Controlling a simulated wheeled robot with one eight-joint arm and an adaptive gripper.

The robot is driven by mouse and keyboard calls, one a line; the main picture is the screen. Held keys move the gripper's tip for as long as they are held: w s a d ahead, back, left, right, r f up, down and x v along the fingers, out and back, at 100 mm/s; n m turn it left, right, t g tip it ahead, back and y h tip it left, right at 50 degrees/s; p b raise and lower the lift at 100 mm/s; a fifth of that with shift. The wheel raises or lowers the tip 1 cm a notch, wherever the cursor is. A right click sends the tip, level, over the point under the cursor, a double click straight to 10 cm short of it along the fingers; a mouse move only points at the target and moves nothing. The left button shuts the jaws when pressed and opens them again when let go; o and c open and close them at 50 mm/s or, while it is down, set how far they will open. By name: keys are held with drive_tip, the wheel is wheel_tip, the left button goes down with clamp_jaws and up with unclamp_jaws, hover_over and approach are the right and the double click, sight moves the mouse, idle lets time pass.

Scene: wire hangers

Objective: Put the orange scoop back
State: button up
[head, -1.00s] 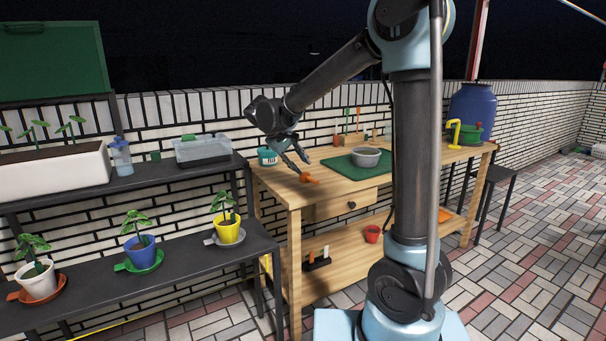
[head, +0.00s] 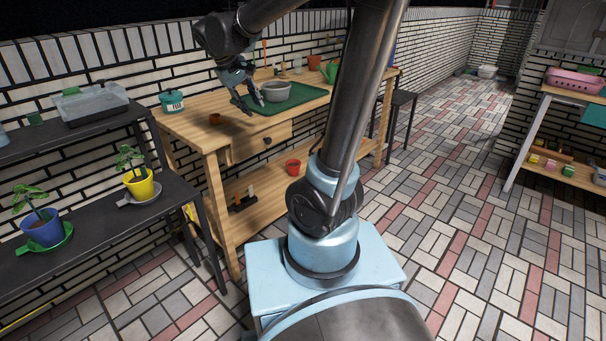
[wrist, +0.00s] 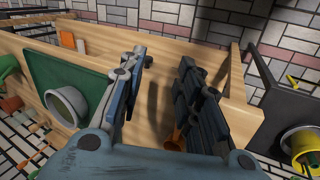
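A small orange-brown thing (head: 215,118), which looks like the orange scoop, lies on the left part of the wooden bench top, near the front edge. An orange piece (wrist: 175,141) shows partly in the wrist view, beside the right finger; the finger hides the rest. My gripper (head: 250,104) is over the bench, to the right of the orange thing and in front of the grey bowl (head: 276,91). In the wrist view my gripper (wrist: 163,62) has its fingers apart with only bench top between them.
The grey bowl stands on a green mat (head: 308,93). A teal tin (head: 172,101) stands at the bench's back left. A red pot (head: 293,167) is on the lower shelf. Black shelves with potted plants (head: 139,182) stand at left.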

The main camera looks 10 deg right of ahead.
drive_tip(key=s+d+f+m+y, duration=0.1)
drive_tip(key=s+d+f, duration=0.2)
drive_tip(key=s+d, duration=0.25)
drive_tip(key=s+d+f+m+y, duration=0.1)
drive_tip(key=s+d+f+m, duration=0.15)
drive_tip(key=s+d, duration=0.35)
drive_tip(key=s+f+m+y, duration=0.1)
drive_tip(key=s+f+y, duration=0.1)
drive_tip(key=s+f, duration=0.7)
drive_tip(key=shift+s+d+f+m, duration=0.2)
drive_tip(key=shift+s+d+m, duration=0.2)
drive_tip(key=shift+s, duration=0.75)
drive_tip(key=shift+w+f, duration=0.2)
drive_tip(key=shift+w, duration=0.3)
drive_tip(key=shift+a, duration=0.1)
